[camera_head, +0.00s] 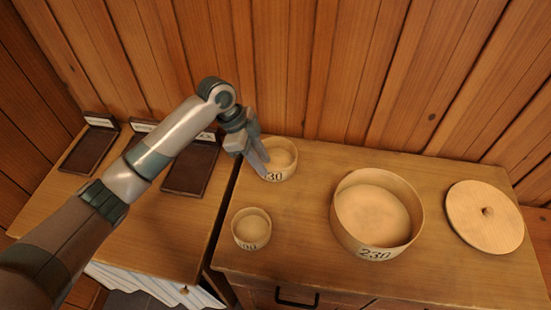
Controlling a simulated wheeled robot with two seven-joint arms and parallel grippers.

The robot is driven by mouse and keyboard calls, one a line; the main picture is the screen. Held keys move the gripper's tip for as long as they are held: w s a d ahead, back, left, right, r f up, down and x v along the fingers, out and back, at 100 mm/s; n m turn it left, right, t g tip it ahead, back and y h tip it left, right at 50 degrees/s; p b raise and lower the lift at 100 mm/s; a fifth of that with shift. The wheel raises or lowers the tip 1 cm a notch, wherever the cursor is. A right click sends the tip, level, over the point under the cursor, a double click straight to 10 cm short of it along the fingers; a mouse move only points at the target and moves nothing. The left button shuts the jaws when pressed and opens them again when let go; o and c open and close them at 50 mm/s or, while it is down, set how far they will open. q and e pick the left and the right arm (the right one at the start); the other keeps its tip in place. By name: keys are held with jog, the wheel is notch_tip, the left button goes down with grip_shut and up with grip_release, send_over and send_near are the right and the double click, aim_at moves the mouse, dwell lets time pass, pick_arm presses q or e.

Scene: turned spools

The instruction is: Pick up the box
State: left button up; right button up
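Three open round wooden boxes stand on the right-hand cabinet top. The largest box (375,241), marked 230, is at the middle right. A smaller box (284,174), its label partly hidden and ending in 30, is farther back. The smallest box (252,243) stands nearer the front; its label is too small to read surely. My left gripper (264,163) points down at the left rim of the back box and covers part of it. I cannot tell whether its fingers touch the wall or how far apart they are. My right gripper is not in view.
A round wooden lid (485,232) with a small knob lies at the far right. Several dark trays (90,150) with white labels lie on the left cabinet (130,225). A narrow gap separates the cabinets. A plank wall (320,80) rises behind.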

aim_at(272, 171)
pick_arm(q)
jog(key=shift+d+f, duration=0.15)
jog(key=shift+f, duration=0.15)
jog(key=shift+s+d+f+p, duration=0.1)
jog(key=shift+d+f+p, duration=0.4)
jog(key=shift+p, duration=0.15)
jog(key=p+x, duration=0.1)
jog(key=x, duration=0.2)
jog(key=shift+d, duration=0.15)
jog(key=shift+d+f, duration=0.1)
jog(key=shift+f, duration=0.25)
grip_shut()
